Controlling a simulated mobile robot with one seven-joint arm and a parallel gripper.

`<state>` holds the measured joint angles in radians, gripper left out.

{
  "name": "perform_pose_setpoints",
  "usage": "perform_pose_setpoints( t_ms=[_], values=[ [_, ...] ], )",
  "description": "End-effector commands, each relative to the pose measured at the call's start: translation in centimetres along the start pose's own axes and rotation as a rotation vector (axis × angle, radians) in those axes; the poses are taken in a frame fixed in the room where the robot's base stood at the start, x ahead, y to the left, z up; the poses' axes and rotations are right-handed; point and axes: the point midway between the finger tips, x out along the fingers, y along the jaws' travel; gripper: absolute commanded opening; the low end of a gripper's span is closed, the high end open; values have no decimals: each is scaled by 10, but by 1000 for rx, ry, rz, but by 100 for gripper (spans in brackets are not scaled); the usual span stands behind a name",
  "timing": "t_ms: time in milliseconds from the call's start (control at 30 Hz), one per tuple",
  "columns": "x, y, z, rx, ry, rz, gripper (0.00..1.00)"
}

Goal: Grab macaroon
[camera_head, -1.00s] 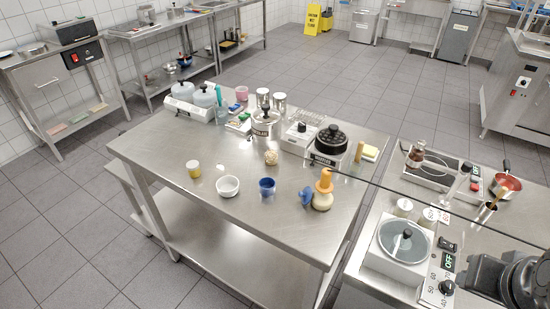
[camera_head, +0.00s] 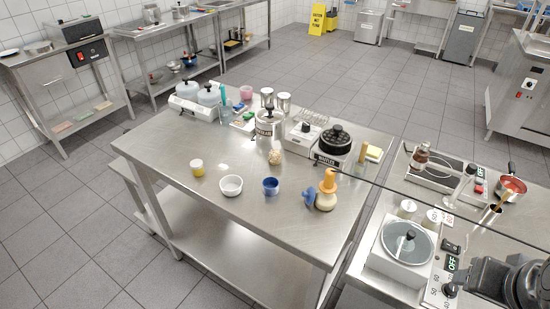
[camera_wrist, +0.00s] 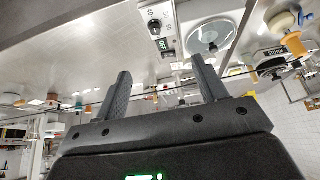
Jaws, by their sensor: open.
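A small round, tan, lumpy item (camera_head: 275,157) sits on the middle steel table (camera_head: 180,195); it may be the macaroon, but it is too small to be sure. A small whitish piece (camera_head: 222,166) lies flat to its left. My gripper (camera_wrist: 162,80) shows in the wrist view with its two dark fingers wide apart and nothing between them. The tan item cannot be made out in that view. In the head view my dark arm is at the bottom right, well away from the tan item.
The table's front left is clear.

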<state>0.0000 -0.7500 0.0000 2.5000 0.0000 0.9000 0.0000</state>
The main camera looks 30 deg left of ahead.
Motion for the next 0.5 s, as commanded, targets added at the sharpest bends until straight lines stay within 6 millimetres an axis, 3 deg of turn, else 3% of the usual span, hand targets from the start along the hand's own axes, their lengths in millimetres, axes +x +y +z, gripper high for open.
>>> perform_pose_setpoints(
  t_ms=[133,233,500],
  values=[
    [-1,-2,-7,-38,-3,-2,65],
    [-1,-10,-25,-147,-13,-6,65],
    [6,-59,-108,-691,-45,-29,65]
  ],
)
